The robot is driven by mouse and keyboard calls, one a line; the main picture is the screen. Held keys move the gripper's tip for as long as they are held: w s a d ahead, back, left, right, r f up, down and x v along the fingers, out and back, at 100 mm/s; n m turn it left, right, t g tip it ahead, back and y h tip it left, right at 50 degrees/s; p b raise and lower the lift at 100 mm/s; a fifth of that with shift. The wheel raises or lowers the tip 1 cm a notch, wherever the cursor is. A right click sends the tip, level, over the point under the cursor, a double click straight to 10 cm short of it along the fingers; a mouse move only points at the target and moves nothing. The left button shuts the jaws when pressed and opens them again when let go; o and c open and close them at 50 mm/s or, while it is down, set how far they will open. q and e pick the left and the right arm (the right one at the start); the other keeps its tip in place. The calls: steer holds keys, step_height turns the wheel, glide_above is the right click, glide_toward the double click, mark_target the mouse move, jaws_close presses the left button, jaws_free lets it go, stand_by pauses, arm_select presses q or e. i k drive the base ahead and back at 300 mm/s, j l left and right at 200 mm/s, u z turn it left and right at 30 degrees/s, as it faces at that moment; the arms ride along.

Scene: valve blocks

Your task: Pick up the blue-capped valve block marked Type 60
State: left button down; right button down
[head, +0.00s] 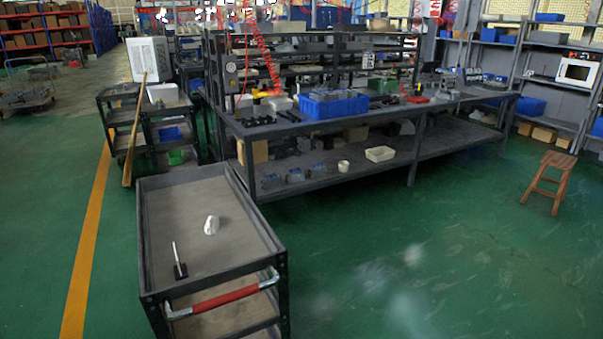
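Several small grey pieces with bluish tops (295,175) sit on the lower shelf of the long dark workbench, at its near left part. They may be valve blocks, but they are too small to tell. No Type 60 marking can be read anywhere. A blue crate (336,111) stands on the workbench top with grey and blue items in it, too small to make out. Neither of my grippers shows in the head view.
A dark cart (190,195) with a red handle stands in front at left, holding a white object (211,225) and a black-based stick (180,268). A wooden stool (551,180) stands at right. Green floor (430,260) is clear at front right.

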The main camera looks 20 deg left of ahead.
mark_target(270, 182)
steer(key=i+u, duration=0.4)
steer(key=i+l+u, duration=0.2)
steer(key=u, duration=0.2)
